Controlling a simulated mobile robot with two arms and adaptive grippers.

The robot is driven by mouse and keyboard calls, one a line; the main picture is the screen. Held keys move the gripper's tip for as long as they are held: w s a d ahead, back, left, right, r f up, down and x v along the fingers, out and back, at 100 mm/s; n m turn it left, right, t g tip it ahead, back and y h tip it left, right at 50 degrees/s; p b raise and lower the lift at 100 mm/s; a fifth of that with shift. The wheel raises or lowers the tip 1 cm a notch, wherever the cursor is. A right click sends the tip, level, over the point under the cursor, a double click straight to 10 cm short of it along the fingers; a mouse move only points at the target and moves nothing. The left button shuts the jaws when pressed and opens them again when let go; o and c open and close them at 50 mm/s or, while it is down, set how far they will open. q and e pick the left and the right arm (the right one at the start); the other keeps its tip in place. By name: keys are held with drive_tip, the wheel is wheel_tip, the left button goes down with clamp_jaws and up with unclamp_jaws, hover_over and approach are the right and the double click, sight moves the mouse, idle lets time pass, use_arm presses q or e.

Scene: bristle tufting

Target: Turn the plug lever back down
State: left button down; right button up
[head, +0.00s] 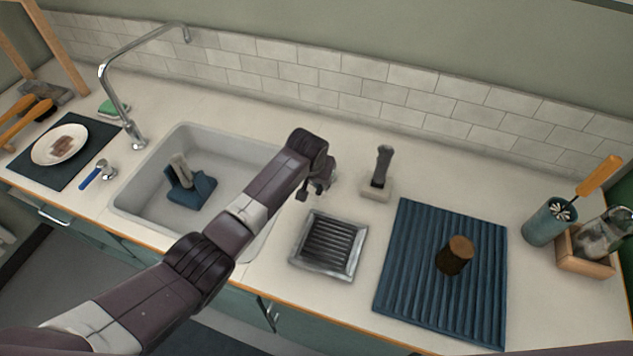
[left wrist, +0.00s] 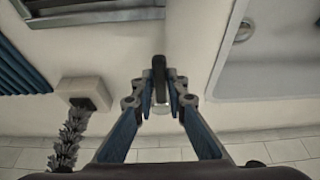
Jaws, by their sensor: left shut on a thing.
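My left gripper (head: 318,190) is over the counter just right of the sink, near its back corner. In the left wrist view its two fingers (left wrist: 161,90) are shut on the plug lever (left wrist: 159,68), a short dark bar. A pale round piece (left wrist: 160,108) sits at one end of the lever, between the fingers. In the head view the lever is hidden by my gripper and arm, so I cannot tell its tilt exactly. The sink (head: 147,178) is grey, and its drain (left wrist: 243,30) shows in the left wrist view. My right gripper is not in view.
A dark brush stands in a pale holder (head: 377,192) close right of my gripper. A metal grated tray (head: 297,262) lies in front.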

use_arm(q)
drive_tip(key=c, duration=1.9)
unclamp_jaws()
drive_tip(key=shift+c, duration=0.2)
drive_tip(key=v, duration=1.2)
